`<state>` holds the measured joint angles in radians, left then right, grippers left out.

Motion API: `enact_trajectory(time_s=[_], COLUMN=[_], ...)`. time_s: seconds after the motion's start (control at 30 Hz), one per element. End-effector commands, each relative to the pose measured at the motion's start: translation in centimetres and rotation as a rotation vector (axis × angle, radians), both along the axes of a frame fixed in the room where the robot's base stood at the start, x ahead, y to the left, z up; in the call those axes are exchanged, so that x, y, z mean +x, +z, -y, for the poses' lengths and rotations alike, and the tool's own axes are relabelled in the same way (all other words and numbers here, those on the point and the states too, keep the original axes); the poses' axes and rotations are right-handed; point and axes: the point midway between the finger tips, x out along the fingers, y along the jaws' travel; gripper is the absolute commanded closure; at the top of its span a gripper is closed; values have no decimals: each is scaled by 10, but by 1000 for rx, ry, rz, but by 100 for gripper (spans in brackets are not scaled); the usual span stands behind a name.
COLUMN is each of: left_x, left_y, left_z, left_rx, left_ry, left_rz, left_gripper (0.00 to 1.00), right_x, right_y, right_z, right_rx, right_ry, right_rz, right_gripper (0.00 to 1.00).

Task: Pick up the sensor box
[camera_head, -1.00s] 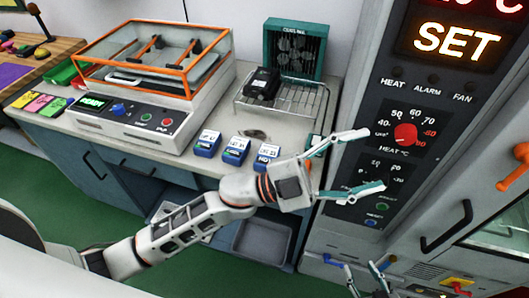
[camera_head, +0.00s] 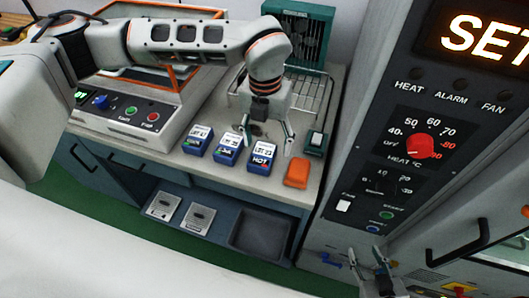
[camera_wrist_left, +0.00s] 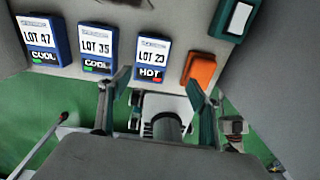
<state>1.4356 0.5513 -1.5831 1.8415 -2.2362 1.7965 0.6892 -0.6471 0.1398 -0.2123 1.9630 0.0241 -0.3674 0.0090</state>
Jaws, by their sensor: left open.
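Three blue boxes with white labels stand in a row along the counter's front: LOT 47 COOL (camera_wrist_left: 43,40), LOT 35 COOL (camera_wrist_left: 98,50) and LOT 23 HOT (camera_wrist_left: 151,60). They also show in the head view, with the HOT one (camera_head: 263,158) at the right. I cannot tell which one is the sensor box. My left gripper (camera_head: 269,142) points down, open and empty, by the HOT box. In the left wrist view its fingertips (camera_wrist_left: 157,77) lie either side of that box's lower part. My right gripper (camera_head: 366,250) is open and empty, low by the oven front.
An orange block (camera_head: 297,173) and a green box with a pale top (camera_head: 315,142) stand right of the HOT box. A wire rack (camera_head: 309,92) lies behind. The oven panel with a red knob (camera_head: 420,146) rises at the right. A grey bin (camera_head: 262,232) sits below the counter.

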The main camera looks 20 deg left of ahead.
Motion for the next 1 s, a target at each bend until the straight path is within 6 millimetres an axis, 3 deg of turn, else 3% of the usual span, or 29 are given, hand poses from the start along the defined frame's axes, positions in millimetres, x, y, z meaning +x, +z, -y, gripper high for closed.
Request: enact_trajectory(time_s=[0.17,0.7,1.0], left_x=[9,6,7], left_y=[-4,-68,-74], left_z=[-14,-16,-16], left_rx=[45,41,41], left_ry=[29,26,26], left_rz=[27,25,26], left_gripper=[38,38,38], right_x=[0,-1,-1], right_y=[0,7,7], right_z=[0,0,0], right_rx=[0,0,0], right_ry=[0,0,0], right_rz=[0,-1,-1], right_gripper=[60,60,60])
